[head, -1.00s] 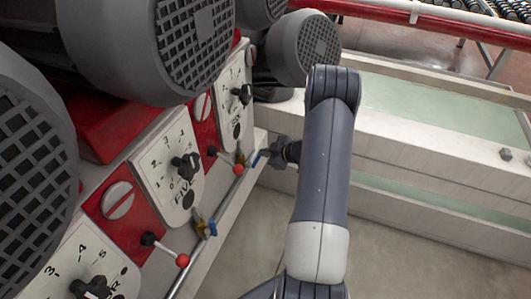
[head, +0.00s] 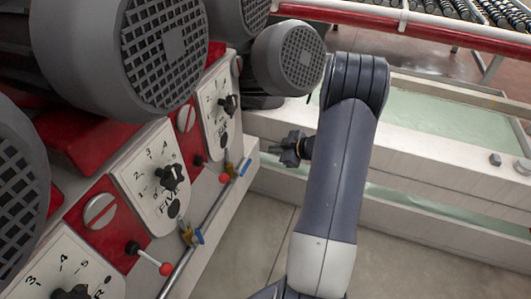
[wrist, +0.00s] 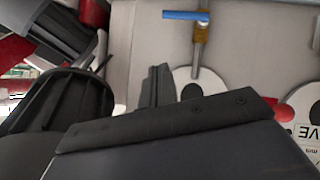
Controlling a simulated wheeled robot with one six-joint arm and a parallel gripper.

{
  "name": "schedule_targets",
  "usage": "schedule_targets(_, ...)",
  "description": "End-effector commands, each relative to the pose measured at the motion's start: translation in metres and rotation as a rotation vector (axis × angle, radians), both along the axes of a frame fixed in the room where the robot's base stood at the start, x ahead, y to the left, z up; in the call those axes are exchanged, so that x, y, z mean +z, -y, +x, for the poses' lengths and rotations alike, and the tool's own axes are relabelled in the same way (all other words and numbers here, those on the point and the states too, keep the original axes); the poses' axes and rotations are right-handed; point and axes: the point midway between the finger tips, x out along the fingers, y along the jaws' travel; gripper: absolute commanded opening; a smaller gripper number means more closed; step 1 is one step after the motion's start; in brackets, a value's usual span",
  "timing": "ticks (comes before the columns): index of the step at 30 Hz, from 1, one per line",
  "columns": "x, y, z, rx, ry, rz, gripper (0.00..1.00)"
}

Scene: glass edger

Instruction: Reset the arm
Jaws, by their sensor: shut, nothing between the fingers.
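My gripper (head: 288,150) shows in the head view as a small dark shape left of my grey arm, in front of the machine's pale side wall. Its fingers are shut with nothing between them. In the wrist view its dark fingers (wrist: 158,88) stand close together near the middle. A blue-handled valve (wrist: 186,15) on a brass fitting is beyond them, apart from the fingers. In the head view the gripper is to the right of the nearest blue valve handle (head: 246,166) and clear of it.
Dial panels with black knobs (head: 171,177) and red-tipped levers (head: 166,269) line the left. Large grey motors (head: 165,50) jut out above them. A pale trough (head: 440,115) with greenish contents lies behind my arm. The floor (head: 420,245) at lower right is clear.

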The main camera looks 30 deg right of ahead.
Motion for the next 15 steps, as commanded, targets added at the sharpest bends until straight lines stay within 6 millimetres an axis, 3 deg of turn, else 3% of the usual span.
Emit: schedule_targets(15, 0.0059, 0.0052, -0.0073, 0.000, -0.001, 0.001, 0.00)
